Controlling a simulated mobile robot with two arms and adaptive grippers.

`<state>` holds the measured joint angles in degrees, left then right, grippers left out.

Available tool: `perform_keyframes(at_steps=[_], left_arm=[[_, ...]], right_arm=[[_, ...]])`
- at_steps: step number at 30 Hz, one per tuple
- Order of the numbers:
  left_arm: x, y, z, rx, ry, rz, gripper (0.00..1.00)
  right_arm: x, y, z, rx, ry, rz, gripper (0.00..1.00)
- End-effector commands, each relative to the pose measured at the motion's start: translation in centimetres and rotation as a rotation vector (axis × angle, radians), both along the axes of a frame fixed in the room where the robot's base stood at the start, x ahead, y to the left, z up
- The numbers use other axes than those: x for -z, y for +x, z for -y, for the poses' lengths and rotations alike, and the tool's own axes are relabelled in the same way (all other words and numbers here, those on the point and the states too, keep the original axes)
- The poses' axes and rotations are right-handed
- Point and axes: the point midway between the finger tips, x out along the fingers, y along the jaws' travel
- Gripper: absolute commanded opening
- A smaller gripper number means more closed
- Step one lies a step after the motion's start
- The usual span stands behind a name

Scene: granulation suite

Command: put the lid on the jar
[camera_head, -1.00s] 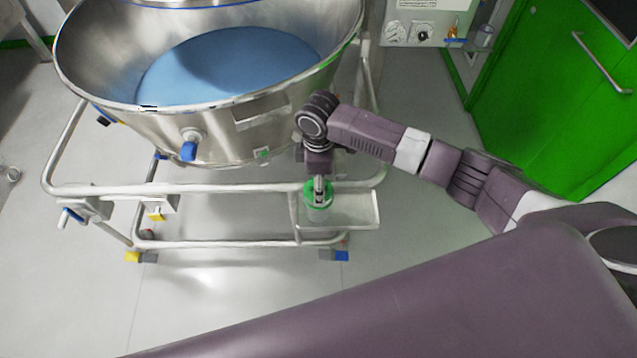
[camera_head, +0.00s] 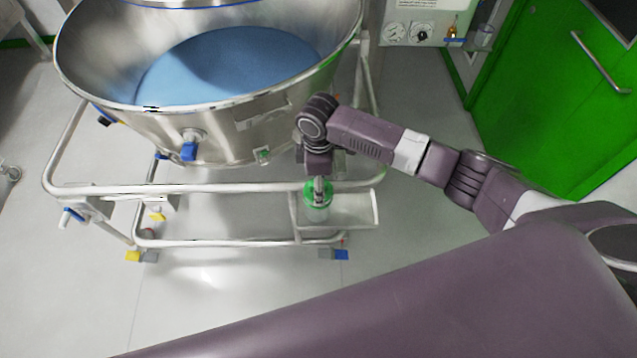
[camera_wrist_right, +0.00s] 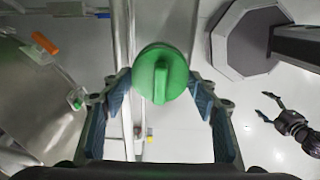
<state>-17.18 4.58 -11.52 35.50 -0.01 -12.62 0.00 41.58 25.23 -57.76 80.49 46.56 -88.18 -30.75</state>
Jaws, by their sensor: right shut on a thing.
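My right gripper (camera_head: 319,183) is shut on the green lid, pointing down over the small tray on the cart's frame. The round lid (camera_wrist_right: 161,73), with a raised bar across its top, sits between the fingertips in the right wrist view. The clear jar (camera_head: 318,214) stands on the tray directly below the lid in the head view. In the wrist view the lid hides the jar. I cannot tell whether the lid touches its rim. My left gripper (camera_wrist_right: 268,107) is open and empty, off to the right in the wrist view.
The tray (camera_head: 356,209) is fixed to the rail of a wheeled cart. A large steel bowl (camera_head: 225,135) holding blue material stands just behind my right gripper. A green door (camera_head: 545,105) is at the right. The floor around the cart is clear.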

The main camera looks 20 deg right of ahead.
Motion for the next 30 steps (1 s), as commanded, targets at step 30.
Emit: perform_keyframes(at_steps=[30], left_arm=[[0.8, 0.0, -0.1, -0.002, 0.001, 0.0, 0.71]], right_arm=[[1.6, 0.0, 0.0, 0.0, 0.0, -0.001, 0.36]])
